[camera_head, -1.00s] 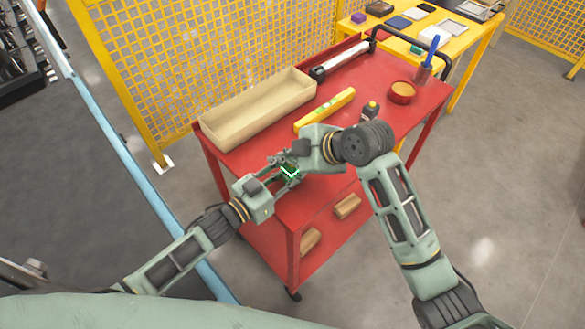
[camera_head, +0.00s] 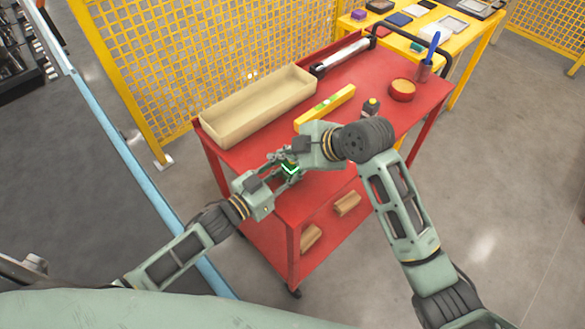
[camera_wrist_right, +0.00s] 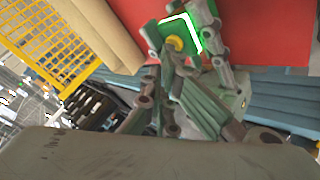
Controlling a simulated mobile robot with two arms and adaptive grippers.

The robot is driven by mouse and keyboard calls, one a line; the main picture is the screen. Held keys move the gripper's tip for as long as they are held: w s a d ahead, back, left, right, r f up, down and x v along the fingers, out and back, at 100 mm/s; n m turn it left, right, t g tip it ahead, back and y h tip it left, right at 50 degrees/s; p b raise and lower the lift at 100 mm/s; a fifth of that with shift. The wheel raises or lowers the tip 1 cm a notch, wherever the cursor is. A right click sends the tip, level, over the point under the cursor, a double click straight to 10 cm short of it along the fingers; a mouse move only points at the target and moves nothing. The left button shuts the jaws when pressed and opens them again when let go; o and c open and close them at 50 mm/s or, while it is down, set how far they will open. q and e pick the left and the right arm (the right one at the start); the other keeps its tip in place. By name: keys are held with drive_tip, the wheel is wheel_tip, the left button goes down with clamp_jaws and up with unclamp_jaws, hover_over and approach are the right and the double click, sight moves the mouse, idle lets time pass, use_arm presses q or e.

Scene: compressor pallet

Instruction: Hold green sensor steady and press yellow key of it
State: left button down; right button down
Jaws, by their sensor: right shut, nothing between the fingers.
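The green sensor (camera_head: 290,168) is small, with a glowing white-green edge, and sits above the near left end of the red cart. My left gripper (camera_head: 280,170) is closed around it and holds it. My right gripper (camera_head: 296,162) comes from the right; its fingers are shut and empty, close against the sensor. In the right wrist view the sensor (camera_wrist_right: 187,30) shows a bright light strip and a round yellow key (camera_wrist_right: 175,43). My right fingertips (camera_wrist_right: 168,58) are beside the key; I cannot tell whether they touch it.
A yellow mesh fence (camera_head: 180,50) stands behind.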

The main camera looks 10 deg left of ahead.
drive_tip(key=shift+r, duration=0.8)
drive_tip(key=shift+r, duration=0.1)
wheel_tip(320, 180, up, 5)
drive_tip(key=shift+f, duration=0.1)
idle(0.5)
use_arm(q)
drive_tip(key=c, duration=1.3)
unclamp_jaws()
